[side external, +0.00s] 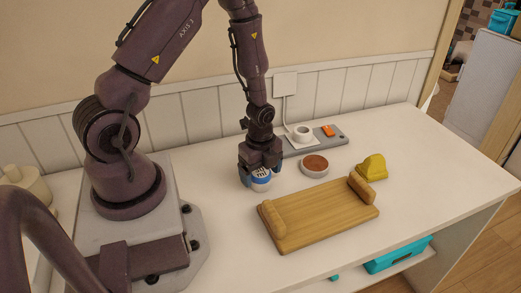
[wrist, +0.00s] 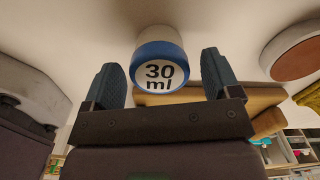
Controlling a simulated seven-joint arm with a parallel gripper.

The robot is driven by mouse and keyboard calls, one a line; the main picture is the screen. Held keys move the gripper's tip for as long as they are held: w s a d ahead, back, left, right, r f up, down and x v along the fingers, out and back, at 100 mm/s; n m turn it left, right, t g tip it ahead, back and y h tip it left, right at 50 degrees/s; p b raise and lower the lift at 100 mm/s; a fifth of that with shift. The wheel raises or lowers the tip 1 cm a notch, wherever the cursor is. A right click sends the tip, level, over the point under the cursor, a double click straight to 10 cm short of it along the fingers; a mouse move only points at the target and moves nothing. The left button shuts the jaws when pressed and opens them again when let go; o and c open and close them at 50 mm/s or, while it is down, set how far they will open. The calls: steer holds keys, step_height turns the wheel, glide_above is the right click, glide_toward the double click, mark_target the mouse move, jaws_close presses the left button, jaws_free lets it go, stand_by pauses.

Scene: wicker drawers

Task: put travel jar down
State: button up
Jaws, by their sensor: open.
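The travel jar (side external: 261,181) is a small white jar with a blue rim band. It stands on the white counter directly below my gripper (side external: 261,174). In the wrist view the jar (wrist: 160,62) shows its round face marked "30 ml", between and slightly beyond the two blue-grey fingers. My gripper (wrist: 162,82) is open, with a visible gap between each finger and the jar. The fingers partly hide the jar in the side view.
A wooden tray with rolled ends (side external: 318,218) lies right of the jar. A round dish with a brown top (side external: 315,166), a yellow wedge-shaped object (side external: 372,168) and a grey strip with a white cup (side external: 302,133) stand behind it. Bare counter lies at the right.

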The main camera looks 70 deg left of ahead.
mark_target(261, 172)
step_height(261, 172, up, 9)
steer(key=shift+r, duration=0.2)
steer(key=s+d+r+n+t, duration=0.2)
steer(key=s+d+r+n, duration=0.2)
steer(key=r+n, duration=0.3)
steer(key=s+d+r+n+t, duration=0.3)
steer(key=d+r+n, duration=0.3)
steer(key=r, duration=1)
steer(key=shift+s+d+n+t, duration=0.2)
steer(key=shift+s+n+t, duration=0.1)
steer(key=shift+s+n, duration=0.55)
